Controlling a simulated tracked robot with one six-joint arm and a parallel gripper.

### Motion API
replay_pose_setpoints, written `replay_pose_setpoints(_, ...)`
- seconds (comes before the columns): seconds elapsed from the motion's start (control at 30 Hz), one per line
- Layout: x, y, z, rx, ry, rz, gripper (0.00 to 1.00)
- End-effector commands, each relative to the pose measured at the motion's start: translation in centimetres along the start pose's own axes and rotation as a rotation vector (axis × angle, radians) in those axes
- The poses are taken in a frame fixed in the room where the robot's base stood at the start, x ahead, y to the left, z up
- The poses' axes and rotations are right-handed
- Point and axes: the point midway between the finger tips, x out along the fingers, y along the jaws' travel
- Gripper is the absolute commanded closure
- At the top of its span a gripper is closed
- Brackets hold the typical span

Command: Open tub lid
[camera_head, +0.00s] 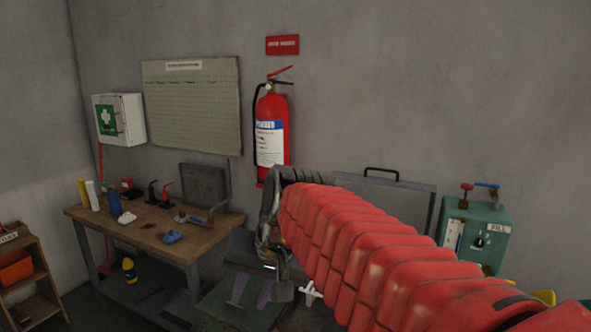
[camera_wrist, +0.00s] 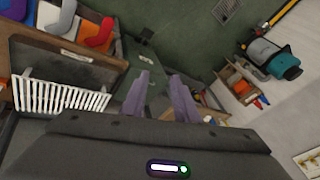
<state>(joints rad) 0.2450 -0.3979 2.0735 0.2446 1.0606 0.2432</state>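A grey panel with a black carry handle (camera_head: 385,190) stands behind my arm in the head view; it may be the tub lid, but my arm hides its lower part. My gripper (camera_head: 280,290) hangs near the middle bottom of the head view, apart from that panel.
A wooden workbench (camera_head: 150,232) with small tools stands at left. A green control box (camera_head: 475,235) with red and blue valve handles is at right. A red extinguisher (camera_head: 271,130) hangs on the wall. The wrist view shows a white slatted rack (camera_wrist: 60,97) and open green floor (camera_wrist: 185,30).

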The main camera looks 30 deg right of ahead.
Motion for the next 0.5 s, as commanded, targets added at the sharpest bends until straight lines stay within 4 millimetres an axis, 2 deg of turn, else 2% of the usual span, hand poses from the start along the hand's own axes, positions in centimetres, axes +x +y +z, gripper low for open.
replay_pose_setpoints(0.03,0.2,0.2,1.8,-0.060,0.005,0.009,0.72)
replay_pose_setpoints(0.3,2.1,2.5,9.4,-0.381,0.043,0.064,0.72)
replay_pose_setpoints(0.5,3.5,4.1,12.8,-0.551,0.063,0.088,0.72)
